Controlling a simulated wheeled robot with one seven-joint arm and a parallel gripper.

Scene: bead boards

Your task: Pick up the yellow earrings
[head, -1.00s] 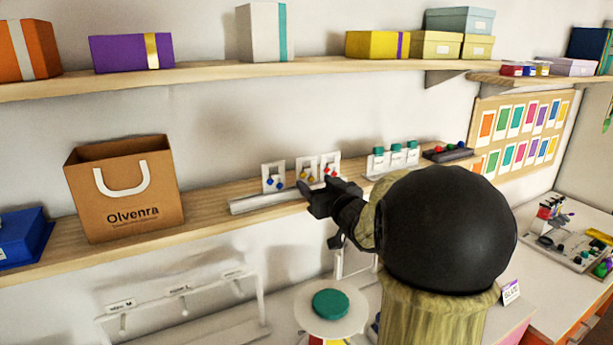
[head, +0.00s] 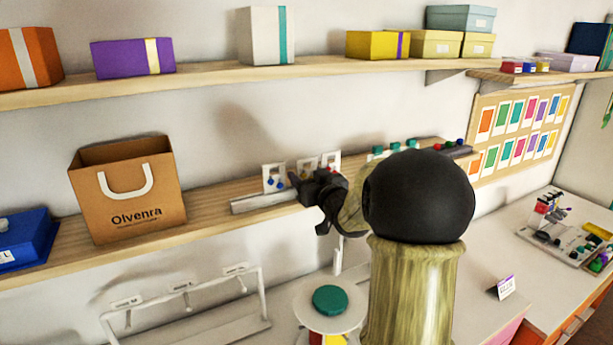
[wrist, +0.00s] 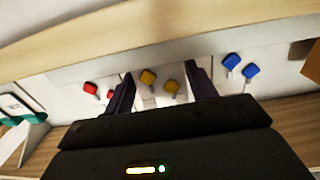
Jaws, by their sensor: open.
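The two yellow earrings (wrist: 147,77) hang side by side on a white card in the wrist view, in the middle of three cards. My gripper (wrist: 159,72) is open, with one dark finger on each side of the yellow pair; I cannot tell whether either finger touches them. In the head view my gripper (head: 298,183) is at the front of the middle card (head: 307,165) on the lower shelf and hides the yellow earrings.
Blue earrings (wrist: 241,67) hang on the card to the right and red earrings (wrist: 90,87) to the left in the wrist view, close outside my fingers. A brown paper bag (head: 128,190) stands left on the lower shelf (head: 215,212). A white rail (head: 262,201) runs before the cards.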

